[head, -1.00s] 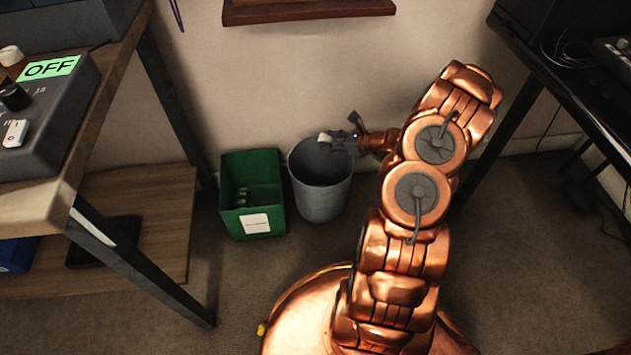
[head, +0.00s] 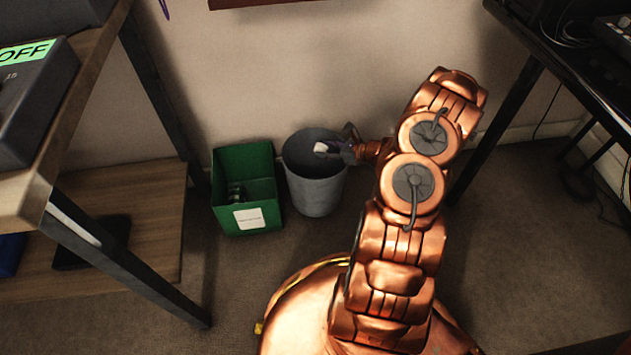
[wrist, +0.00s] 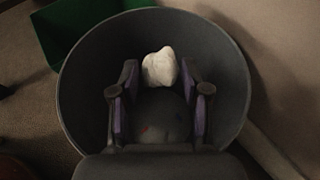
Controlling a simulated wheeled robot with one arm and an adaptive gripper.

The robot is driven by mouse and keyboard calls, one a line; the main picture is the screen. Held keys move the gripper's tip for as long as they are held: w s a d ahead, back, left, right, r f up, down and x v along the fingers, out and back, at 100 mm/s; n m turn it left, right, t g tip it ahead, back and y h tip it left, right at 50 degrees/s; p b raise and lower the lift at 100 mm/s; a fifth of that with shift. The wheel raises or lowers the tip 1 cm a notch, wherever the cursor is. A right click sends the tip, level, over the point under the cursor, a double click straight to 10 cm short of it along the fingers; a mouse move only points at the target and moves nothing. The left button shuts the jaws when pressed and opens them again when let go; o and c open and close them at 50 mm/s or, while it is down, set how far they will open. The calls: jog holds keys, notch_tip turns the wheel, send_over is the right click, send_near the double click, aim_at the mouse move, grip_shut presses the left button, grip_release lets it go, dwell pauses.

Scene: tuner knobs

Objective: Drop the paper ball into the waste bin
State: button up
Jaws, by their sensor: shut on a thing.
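The paper ball (head: 320,147) is small, white and crumpled. In the wrist view the paper ball (wrist: 158,67) sits between the two fingertips. My gripper (head: 332,149) is shut on it, and its dark fingers show on either side of the ball in the wrist view (wrist: 160,76). The grey round waste bin (head: 316,192) stands on the floor by the wall. Ball and fingertips are over its open mouth. In the wrist view the bin's rim (wrist: 75,62) surrounds the fingers and ball. Part of the bin's inside is hidden by the gripper.
A green box (head: 246,190) with a white label stands just left of the bin and holds something dark. A wooden shelf unit (head: 120,215) with dark legs is at the left. A dark desk (head: 560,75) is at the right.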

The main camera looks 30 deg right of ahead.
jog(key=shift+f, duration=0.1)
jog(key=o, duration=0.8)
jog(key=shift+c, duration=0.2)
jog(key=shift+d, duration=0.1)
jog(key=v, duration=1.2)
